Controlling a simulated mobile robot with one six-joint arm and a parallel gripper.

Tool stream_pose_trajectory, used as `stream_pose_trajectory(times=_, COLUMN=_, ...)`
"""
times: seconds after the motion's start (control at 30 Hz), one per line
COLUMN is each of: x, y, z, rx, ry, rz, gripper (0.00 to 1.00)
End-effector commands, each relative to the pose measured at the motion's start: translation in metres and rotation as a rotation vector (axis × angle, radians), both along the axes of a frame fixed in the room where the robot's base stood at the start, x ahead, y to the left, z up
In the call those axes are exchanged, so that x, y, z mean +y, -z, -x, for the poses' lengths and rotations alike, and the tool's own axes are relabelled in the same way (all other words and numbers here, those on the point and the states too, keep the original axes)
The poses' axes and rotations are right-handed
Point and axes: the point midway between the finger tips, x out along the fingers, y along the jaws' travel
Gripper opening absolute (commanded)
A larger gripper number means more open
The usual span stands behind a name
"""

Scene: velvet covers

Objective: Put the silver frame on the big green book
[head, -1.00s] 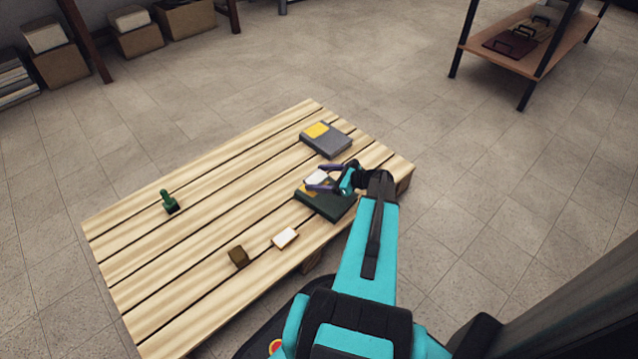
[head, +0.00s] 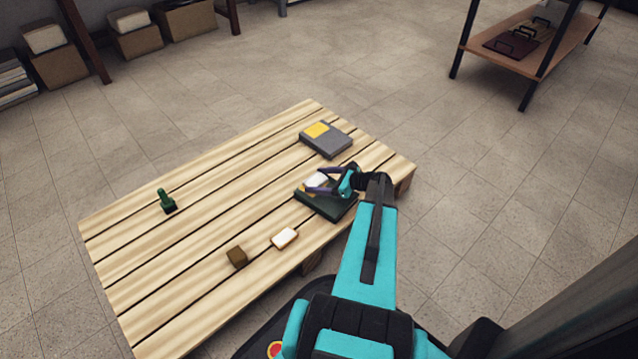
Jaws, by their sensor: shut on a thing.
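The big green book (head: 325,207) lies flat near the right end of the slatted wooden table. My gripper (head: 318,184) is over the book's far part, with its jaws shut on a small pale, silvery-white piece (head: 317,179), which looks like the silver frame. The jaws partly cover the frame. It is at or just above the book's cover; I cannot tell whether it touches. A little of the book's yellow patch shows beside the jaws.
A grey book (head: 326,140) with a yellow patch lies behind the green one. A white-topped block (head: 284,238), a brown block (head: 237,257) and a green stamp-like thing (head: 166,201) stand on the table (head: 200,235). The table's left part is mostly clear.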

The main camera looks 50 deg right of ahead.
Motion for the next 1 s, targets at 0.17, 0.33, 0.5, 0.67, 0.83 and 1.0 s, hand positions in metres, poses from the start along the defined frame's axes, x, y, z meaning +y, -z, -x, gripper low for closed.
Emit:
stream_pose_trajectory(times=0.17, x=0.0001, y=0.0006, z=0.0001, rx=0.0, ry=0.0, rz=0.0, gripper=0.55)
stream_pose_trajectory(times=0.33, x=0.0001, y=0.0011, z=0.0, rx=0.0, ry=0.0, rz=0.0, gripper=0.55)
stream_pose_trajectory(times=0.5, x=0.0012, y=0.0037, z=-0.0005, rx=0.0, ry=-0.001, rz=0.0, gripper=0.82)
stream_pose_trajectory(times=0.67, x=0.0012, y=0.0036, z=-0.0005, rx=0.0, ry=-0.001, rz=0.0, gripper=0.96)
stream_pose_trajectory(times=0.83, x=0.0011, y=0.0036, z=-0.0005, rx=0.0, ry=-0.001, rz=0.0, gripper=0.96)
stream_pose_trajectory(times=1.0, x=0.0013, y=0.0014, z=-0.0004, rx=0.0, ry=-0.001, rz=0.001, gripper=0.96)
